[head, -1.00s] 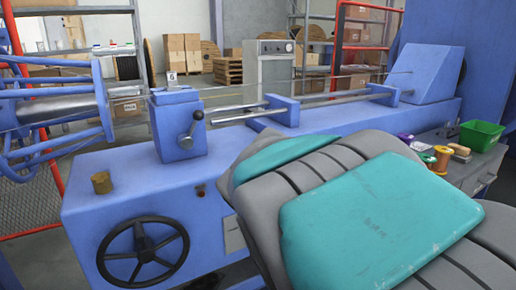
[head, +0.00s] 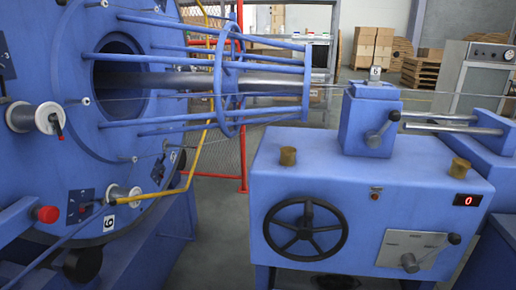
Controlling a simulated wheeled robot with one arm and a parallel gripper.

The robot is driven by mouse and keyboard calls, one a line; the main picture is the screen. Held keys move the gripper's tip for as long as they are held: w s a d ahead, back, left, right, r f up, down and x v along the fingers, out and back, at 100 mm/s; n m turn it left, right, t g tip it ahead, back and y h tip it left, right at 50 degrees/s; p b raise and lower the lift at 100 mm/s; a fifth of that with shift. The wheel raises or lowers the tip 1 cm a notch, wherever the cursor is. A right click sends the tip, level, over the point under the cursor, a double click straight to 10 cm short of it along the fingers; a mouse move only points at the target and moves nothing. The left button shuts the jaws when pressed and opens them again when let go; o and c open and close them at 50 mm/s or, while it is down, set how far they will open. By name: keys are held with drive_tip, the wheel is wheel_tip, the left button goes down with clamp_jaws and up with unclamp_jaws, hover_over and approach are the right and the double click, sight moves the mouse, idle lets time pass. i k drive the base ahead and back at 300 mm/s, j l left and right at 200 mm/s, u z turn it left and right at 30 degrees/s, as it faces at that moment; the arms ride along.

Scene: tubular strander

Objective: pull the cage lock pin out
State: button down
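The blue cage (head: 240,85) of the strander fills the left and upper middle of the head view, with rods and a ring reaching right from a large round disc (head: 60,120). A red round knob (head: 47,214) sits on a blue mount at the disc's lower left. It may be the head of the cage lock pin; I cannot tell for sure, and no pin shaft shows. My gripper is not in view.
Spools (head: 40,118) sit on the disc. A bent yellow bar (head: 190,172) crosses before the cage. A blue cabinet with a black handwheel (head: 305,230), levers and a red "0" display (head: 468,200) stands at right. Grey floor shows between disc and cabinet.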

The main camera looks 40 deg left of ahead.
sight(48, 214)
drive_tip(key=u, duration=3)
